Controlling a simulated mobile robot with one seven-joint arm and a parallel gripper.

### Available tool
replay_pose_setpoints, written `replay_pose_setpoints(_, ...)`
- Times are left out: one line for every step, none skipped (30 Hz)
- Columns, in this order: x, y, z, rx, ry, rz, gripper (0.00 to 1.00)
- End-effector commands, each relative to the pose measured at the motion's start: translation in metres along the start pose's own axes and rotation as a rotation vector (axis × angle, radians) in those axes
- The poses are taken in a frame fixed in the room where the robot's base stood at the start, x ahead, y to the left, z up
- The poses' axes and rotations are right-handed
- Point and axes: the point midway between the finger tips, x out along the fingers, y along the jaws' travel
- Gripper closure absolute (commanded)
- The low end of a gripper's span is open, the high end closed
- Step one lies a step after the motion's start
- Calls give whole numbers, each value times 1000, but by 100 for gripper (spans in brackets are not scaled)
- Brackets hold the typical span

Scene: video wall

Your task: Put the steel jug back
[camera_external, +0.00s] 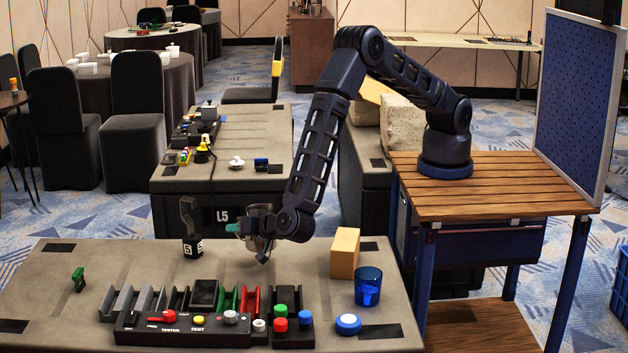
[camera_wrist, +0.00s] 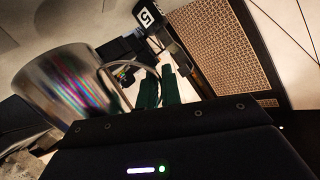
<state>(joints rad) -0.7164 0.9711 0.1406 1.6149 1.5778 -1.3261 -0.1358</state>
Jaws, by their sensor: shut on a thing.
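The steel jug (camera_wrist: 62,88) fills the left of the wrist view, shiny and tilted in that picture, with its handle at its right side. My gripper (camera_wrist: 160,88) has its green fingers at the handle and is shut on it. In the external view my gripper (camera_external: 236,228) is above the grey table, right of the black post marked 5. The jug (camera_external: 259,211) shows there only in part, mostly hidden by my wrist. It appears held clear of the tabletop.
A brown block (camera_external: 344,253) and a blue cup (camera_external: 368,287) stand at the right of the table (camera_external: 60,262). The post (camera_external: 191,228) is close to my gripper's left. A tester panel (camera_external: 185,328) and a slotted rack (camera_external: 203,293) fill the front. The left part has free room.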

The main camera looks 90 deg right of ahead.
Motion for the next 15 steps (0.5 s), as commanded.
replay_pose_setpoints(1,1,3,0,0,0,100)
replay_pose_setpoints(2,2,4,0,0,-1,100)
replay_pose_setpoints(2,2,6,1,0,-1,100)
replay_pose_setpoints(2,2,6,1,0,-1,100)
replay_pose_setpoints(3,3,7,1,0,-1,100)
replay_pose_setpoints(3,4,9,1,0,-1,100)
replay_pose_setpoints(4,5,11,1,0,-1,100)
replay_pose_setpoints(5,6,13,1,0,-1,100)
replay_pose_setpoints(6,8,17,0,0,0,100)
replay_pose_setpoints(7,10,20,-1,0,0,100)
replay_pose_setpoints(9,12,24,-2,0,0,100)
replay_pose_setpoints(10,14,29,-2,0,0,100)
replay_pose_setpoints(12,16,32,-2,0,0,100)
replay_pose_setpoints(13,17,36,-1,0,0,100)
replay_pose_setpoints(14,19,39,-1,0,0,100)
